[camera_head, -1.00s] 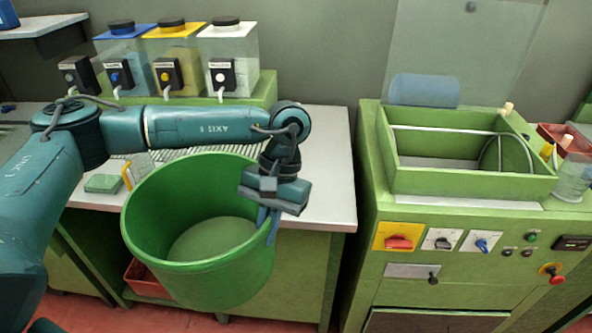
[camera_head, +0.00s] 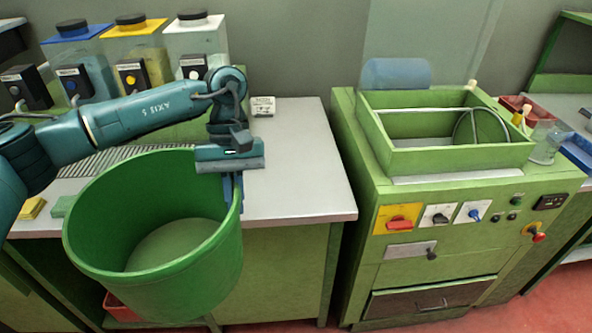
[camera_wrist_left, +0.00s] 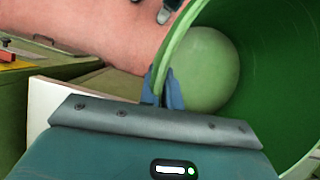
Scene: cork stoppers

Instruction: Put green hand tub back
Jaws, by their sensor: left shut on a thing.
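The green hand tub (camera_head: 120,222) is large, round and empty, and hangs in front of the left bench in the head view. My left gripper (camera_head: 233,192) is shut on the tub's rim at its right side. In the left wrist view the blue fingers (camera_wrist_left: 163,90) pinch the rim, and the tub's inside (camera_wrist_left: 245,85) and pale bottom show. The tub is tilted a little, with its opening toward the camera. My right gripper is not in view.
The bench top (camera_head: 295,160) is clear to the right of the tub. A green machine (camera_head: 450,240) with an open box (camera_head: 455,160) stands right, across a narrow gap. Dispensers (camera_head: 130,60) stand at the back left. A red bin (camera_head: 122,308) is low behind the tub.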

